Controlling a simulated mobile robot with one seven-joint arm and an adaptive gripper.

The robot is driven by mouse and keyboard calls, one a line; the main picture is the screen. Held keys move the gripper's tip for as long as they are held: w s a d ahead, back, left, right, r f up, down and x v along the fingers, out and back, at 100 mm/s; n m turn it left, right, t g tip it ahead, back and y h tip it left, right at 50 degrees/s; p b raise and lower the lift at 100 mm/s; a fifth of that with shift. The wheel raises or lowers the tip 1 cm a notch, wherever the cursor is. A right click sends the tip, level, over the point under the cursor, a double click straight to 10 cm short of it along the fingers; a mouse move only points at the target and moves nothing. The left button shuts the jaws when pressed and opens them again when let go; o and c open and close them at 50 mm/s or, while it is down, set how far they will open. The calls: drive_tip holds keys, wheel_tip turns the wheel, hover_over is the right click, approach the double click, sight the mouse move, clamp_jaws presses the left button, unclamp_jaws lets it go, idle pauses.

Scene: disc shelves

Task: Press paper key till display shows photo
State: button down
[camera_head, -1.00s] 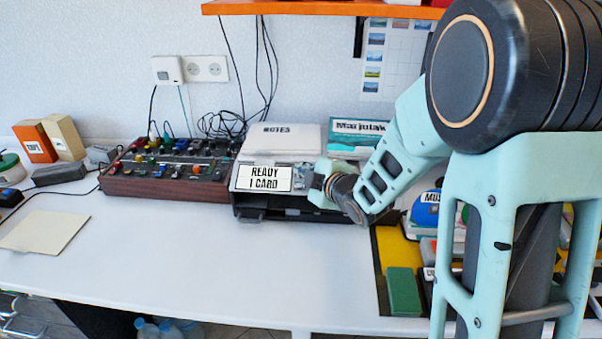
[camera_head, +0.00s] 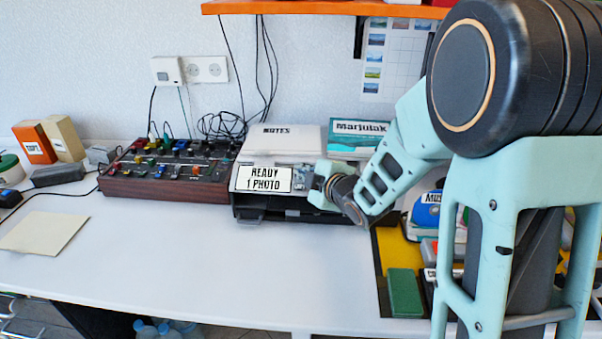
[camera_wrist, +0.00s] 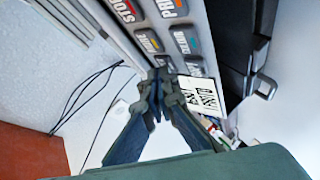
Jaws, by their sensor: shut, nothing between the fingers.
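The printer (camera_head: 285,207) stands against the wall, with its white display (camera_head: 263,179) on the front left. The display reads "READY 1 PHOTO". In the wrist view the display (camera_wrist: 200,94) shows tilted, beside a panel of labelled keys (camera_wrist: 148,40). The top keys look like STOP and PRINT; I cannot tell which smaller key is the paper key. My gripper (camera_wrist: 157,78) is shut and empty, its fingertips at the lower end of the key panel, close over a partly hidden key. I cannot tell whether they touch it. In the head view my wrist hides most of the panel.
A mixer-like control board (camera_head: 165,175) stands left of the printer. A white NOTES item (camera_head: 281,142) and a teal box (camera_head: 357,137) lie at the back. A yellow tray with discs and a green block (camera_head: 405,292) is at right. The front middle tabletop is clear.

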drive_tip(key=shift+s+r, duration=0.35)
drive_tip(key=shift+r, duration=0.3)
drive_tip(key=s+r+p, duration=0.1)
drive_tip(key=r, duration=0.1)
drive_tip(key=s+r+p, duration=0.1)
drive_tip(key=r, duration=0.1)
drive_tip(key=shift+s+r+p, duration=0.2)
drive_tip(key=shift+p, duration=0.1)
idle(0.5)
